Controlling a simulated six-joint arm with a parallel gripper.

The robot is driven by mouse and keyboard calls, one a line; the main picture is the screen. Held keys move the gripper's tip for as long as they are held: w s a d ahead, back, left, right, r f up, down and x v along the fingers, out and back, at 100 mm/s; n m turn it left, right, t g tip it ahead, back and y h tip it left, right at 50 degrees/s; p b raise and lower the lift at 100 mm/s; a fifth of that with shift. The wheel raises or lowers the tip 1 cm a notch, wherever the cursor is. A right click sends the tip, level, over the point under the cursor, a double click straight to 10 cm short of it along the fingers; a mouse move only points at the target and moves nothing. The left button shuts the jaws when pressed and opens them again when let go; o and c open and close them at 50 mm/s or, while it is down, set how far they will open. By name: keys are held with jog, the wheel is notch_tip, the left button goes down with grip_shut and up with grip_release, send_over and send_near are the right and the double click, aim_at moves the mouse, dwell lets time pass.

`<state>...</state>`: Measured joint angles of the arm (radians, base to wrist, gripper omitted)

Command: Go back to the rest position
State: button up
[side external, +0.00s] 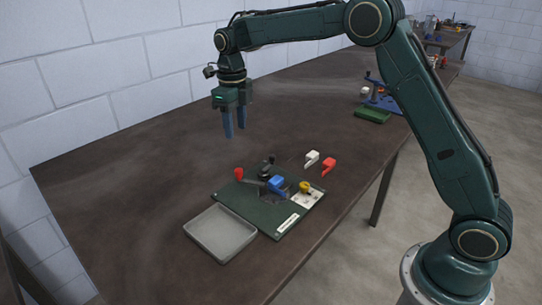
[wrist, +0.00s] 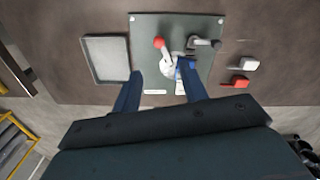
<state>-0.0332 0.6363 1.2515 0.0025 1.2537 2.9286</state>
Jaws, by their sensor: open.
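My gripper (side external: 234,121) hangs above the brown table, with its two blue fingers pointing down. It is open and empty, high over the table behind the dark green board (side external: 229,197). In the wrist view, my two fingers (wrist: 158,88) stand apart in front of the same board (wrist: 143,30), with nothing between them in their grasp.
An empty grey tray (side external: 220,233) sits at the board's front left. A white piece (side external: 312,157) and a red piece (side external: 329,164) lie to the board's right. A blue device (side external: 386,101) and green block (side external: 372,115) stand farther back. The table's left part is clear.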

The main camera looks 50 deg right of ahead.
jog(key=shift+r, duration=0.35)
jog(key=s+d+r+n+t, duration=0.1)
jog(key=s+r+n, duration=0.5)
jog(key=s+n, duration=0.25)
jog(key=s+r+n+t, duration=0.2)
jog(key=s+r+n, duration=0.3)
jog(key=s+n, duration=0.4)
jog(key=s+f+n+t, duration=0.1)
jog(key=s+f+n, duration=0.1)
jog(key=s+n, duration=0.6)
jog(key=s+f+n+t, duration=0.1)
jog(key=s+f+n, duration=0.1)
jog(key=s+n, duration=0.5)
jog(key=s, duration=0.4)
jog(key=shift+s+d+n+t, duration=0.2)
jog(key=shift+d+n+t, duration=0.1)
jog(key=shift+d+n, duration=0.1)
